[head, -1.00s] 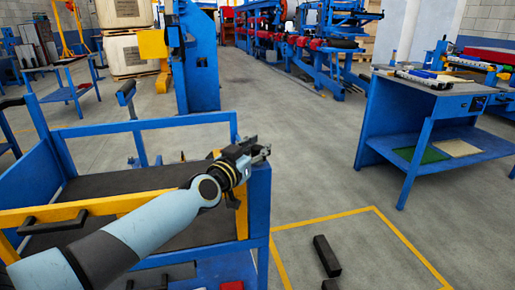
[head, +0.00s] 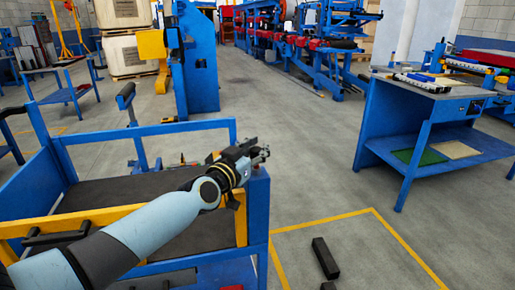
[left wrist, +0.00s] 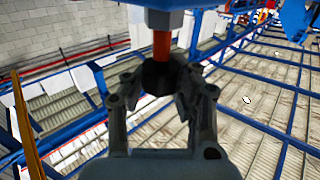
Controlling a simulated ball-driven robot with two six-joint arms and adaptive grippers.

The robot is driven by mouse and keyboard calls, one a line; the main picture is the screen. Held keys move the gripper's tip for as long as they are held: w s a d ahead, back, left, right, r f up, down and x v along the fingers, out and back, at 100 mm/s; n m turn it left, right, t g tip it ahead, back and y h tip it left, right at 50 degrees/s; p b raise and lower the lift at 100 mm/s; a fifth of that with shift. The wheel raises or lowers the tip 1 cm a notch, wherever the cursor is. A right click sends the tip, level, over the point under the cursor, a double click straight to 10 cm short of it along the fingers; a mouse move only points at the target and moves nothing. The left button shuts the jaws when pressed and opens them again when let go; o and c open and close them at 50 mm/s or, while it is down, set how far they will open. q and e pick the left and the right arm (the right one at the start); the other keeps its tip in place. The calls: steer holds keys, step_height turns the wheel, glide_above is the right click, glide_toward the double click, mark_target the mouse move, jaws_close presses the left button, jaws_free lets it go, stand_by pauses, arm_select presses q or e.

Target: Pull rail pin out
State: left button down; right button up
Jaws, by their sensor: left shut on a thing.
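My left gripper (head: 262,153) is at the top of the blue corner post (head: 258,215) of a blue cart frame, where the yellow rail (head: 120,209) ends. In the left wrist view my left gripper (left wrist: 160,88) has its fingers on both sides of a black knob (left wrist: 158,74) and is shut on it. My right gripper is not in view.
A dark bar (head: 325,258) lies on the floor inside a yellow floor outline (head: 405,246). A blue workbench (head: 430,110) stands at the right.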

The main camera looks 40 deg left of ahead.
arm_select(q)
steer(key=c, duration=1.6)
jaws_free()
steer(key=o, duration=0.5)
steer(key=shift+s+r, duration=0.25)
steer(key=shift+s, duration=0.05)
steer(key=shift+o, duration=0.6)
steer(key=shift+w+f, duration=0.1)
steer(key=shift+w, duration=0.05)
steer(key=s, duration=1.2)
steer(key=shift+d, duration=0.45)
